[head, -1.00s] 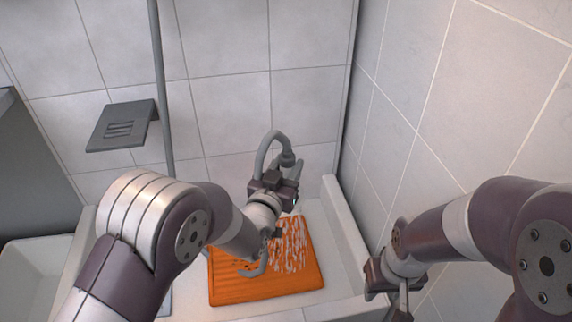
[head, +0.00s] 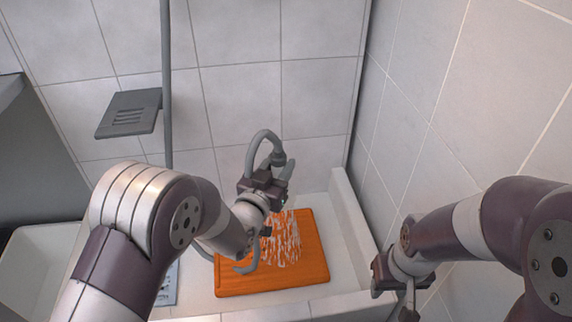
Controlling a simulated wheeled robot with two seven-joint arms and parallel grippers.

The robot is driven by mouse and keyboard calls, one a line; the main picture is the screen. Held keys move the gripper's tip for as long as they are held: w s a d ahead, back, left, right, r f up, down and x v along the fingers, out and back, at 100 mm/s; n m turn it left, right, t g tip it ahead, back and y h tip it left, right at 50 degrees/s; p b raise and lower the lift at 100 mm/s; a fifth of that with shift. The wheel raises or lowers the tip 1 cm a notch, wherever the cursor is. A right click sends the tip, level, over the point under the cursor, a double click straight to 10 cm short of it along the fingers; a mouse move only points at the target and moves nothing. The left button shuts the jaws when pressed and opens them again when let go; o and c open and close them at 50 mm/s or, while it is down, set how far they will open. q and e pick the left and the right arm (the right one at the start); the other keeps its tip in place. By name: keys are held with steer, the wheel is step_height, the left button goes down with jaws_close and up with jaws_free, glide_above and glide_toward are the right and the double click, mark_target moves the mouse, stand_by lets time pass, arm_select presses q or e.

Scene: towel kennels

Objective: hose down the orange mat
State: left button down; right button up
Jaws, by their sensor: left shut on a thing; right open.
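The orange mat (head: 315,262) lies flat in a white tray with a low rim. White streaks, foam or water, cover its middle and upper part. My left gripper (head: 276,183) is above the mat's far left part, shut on a grey hose (head: 262,139) that loops up behind it. The hose's end is partly hidden by the gripper. Another curved grey length of hose hangs by my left wrist over the mat. My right gripper (head: 408,303) is open and empty, right of the tray near the bottom edge; its fingers are only partly visible.
The white tray's right rim (head: 357,232) stands between the mat and the tiled right wall (head: 440,90). A grey shelf (head: 130,112) and a vertical pipe (head: 166,80) are on the back wall. A white basin (head: 35,265) is at left.

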arm_select(q)
steer(key=s+a, duration=0.2)
steer(key=a, duration=0.8)
steer(key=shift+a+p, duration=0.4)
stand_by(0.6)
steer(key=shift+s+r, duration=0.1)
stand_by(0.4)
